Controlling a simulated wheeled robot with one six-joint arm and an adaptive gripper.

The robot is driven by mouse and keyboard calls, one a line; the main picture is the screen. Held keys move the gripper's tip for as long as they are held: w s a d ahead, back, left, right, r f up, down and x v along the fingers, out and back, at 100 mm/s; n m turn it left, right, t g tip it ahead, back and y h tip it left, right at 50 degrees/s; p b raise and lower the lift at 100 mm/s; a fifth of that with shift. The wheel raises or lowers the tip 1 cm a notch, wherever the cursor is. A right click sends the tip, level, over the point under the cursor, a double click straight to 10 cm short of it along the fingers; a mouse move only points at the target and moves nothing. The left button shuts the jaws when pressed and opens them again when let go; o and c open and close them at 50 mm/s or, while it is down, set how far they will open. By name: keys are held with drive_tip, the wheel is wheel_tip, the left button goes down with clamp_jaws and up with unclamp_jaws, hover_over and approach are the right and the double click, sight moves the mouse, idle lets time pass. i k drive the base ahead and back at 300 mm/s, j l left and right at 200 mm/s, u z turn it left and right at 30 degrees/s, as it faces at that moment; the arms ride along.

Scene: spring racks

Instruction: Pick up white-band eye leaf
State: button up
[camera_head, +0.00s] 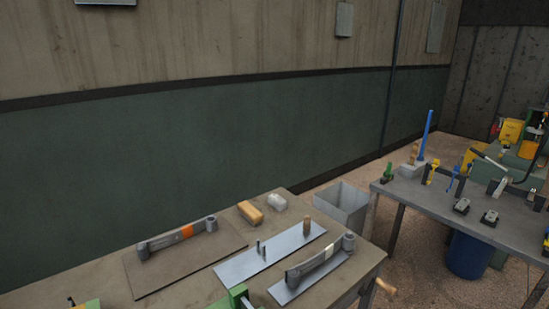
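A dark grey eye leaf with a pale band (308,268) lies on a light metal plate (285,296) at the front right of the near workbench. Its round eye is at its right end, and the pale band sits close to that eye. It looks like the white-band eye leaf. A similar eye leaf with an orange band (160,242) lies on a brown board to the left. My gripper is not in view.
Between the two leaves, a metal plate (240,265) carries upright pins, one with a wooden-coloured top. A yellowish block (250,212) and a whitish block (277,203) lie behind. A green object (240,297) stands at the front edge. A second table (450,205) with tools is right.

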sight(293, 276)
drive_tip(key=l+z, duration=0.5)
drive_tip(key=z, duration=0.2)
drive_tip(key=i+l+z, duration=0.15)
drive_tip(key=z, duration=0.2)
